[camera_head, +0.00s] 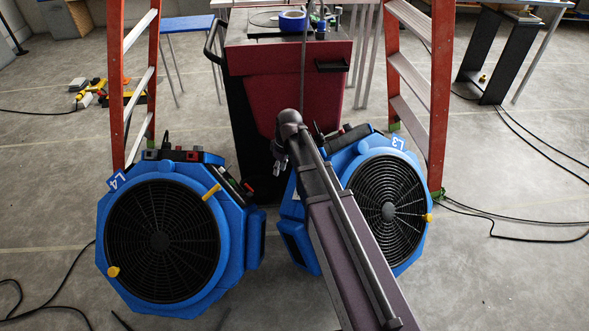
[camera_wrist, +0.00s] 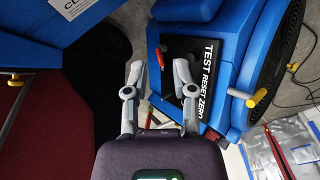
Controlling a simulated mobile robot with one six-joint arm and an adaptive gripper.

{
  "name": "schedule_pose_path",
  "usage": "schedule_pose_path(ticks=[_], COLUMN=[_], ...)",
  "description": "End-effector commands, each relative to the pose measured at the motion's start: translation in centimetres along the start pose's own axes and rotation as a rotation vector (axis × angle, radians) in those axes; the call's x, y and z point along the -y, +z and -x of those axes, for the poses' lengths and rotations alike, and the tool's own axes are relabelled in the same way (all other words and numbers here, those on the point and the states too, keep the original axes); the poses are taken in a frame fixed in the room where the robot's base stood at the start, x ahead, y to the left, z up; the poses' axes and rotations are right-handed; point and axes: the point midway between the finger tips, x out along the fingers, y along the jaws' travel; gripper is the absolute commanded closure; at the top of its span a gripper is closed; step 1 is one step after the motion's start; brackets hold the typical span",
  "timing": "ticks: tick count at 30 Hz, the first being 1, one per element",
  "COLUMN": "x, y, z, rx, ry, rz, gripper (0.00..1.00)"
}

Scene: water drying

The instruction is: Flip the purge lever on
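My gripper (camera_wrist: 159,69) is open and empty, its two grey fingers apart. In the head view my gripper (camera_head: 280,165) hangs between two blue fans. In the wrist view a small red lever (camera_wrist: 160,57) shows between and just beyond the fingertips, at the edge of a black panel (camera_wrist: 188,62) marked TEST, RESET, ZERO. I cannot tell whether the fingers touch it. A yellow handle (camera_wrist: 240,95) sticks out of the same blue housing (camera_wrist: 228,45). The left fan, L4 (camera_head: 160,240), carries this yellow handle (camera_head: 211,192) too. No purge label is readable, so I cannot tell which lever it is.
The right fan, L3 (camera_head: 385,210), stands partly behind my arm. A dark red cart (camera_head: 290,85) is behind the fans. Orange ladder legs (camera_head: 115,80) and (camera_head: 441,95) rise beside them. Black cables (camera_head: 520,222) lie on the floor at the right.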

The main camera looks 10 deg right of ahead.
Motion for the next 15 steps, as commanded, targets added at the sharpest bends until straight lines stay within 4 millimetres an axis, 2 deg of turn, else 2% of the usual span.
schedule_pose_path(ticks=[6, 15], x=[0.7, 1.2], y=[2.8, 5.5], z=[1.8, 3.2], rx=[0.042, 0.082], ry=[0.036, 0.077], rz=[-0.112, -0.232], gripper=[0.66, 0.66])
